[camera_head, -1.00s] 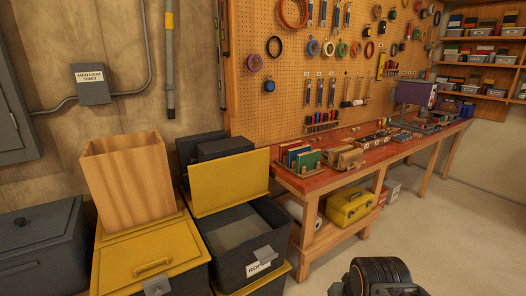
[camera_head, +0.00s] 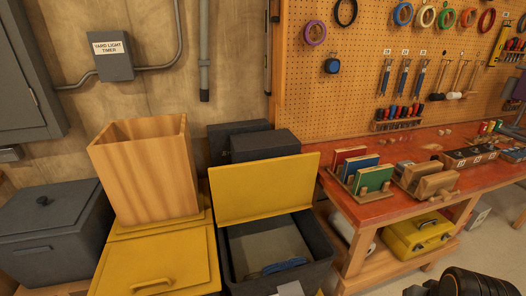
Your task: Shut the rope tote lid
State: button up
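The rope tote (camera_head: 324,243) is a dark grey bin in the lower middle of the head view. Its yellow lid (camera_head: 264,187) stands raised at the back edge, so the tote is open. Something blue, perhaps rope (camera_head: 284,266), lies inside beside a grey surface. A pale label shows at the tote's front, cut by the lower frame edge. Part of my arm shows dark at the bottom right corner. My gripper's fingers are not seen.
A yellow-lidded tote (camera_head: 160,262) stands left of the rope tote, with a wooden bin (camera_head: 146,172) at its back. Dark boxes (camera_head: 264,146) stand behind the raised lid. The red workbench (camera_head: 372,209) is close on the right, with a yellow toolbox (camera_head: 418,233) beneath.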

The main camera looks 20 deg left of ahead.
aim_at(253, 191)
jog(key=u, duration=0.8)
jog(key=i, duration=0.85)
jog(key=u, duration=0.95)
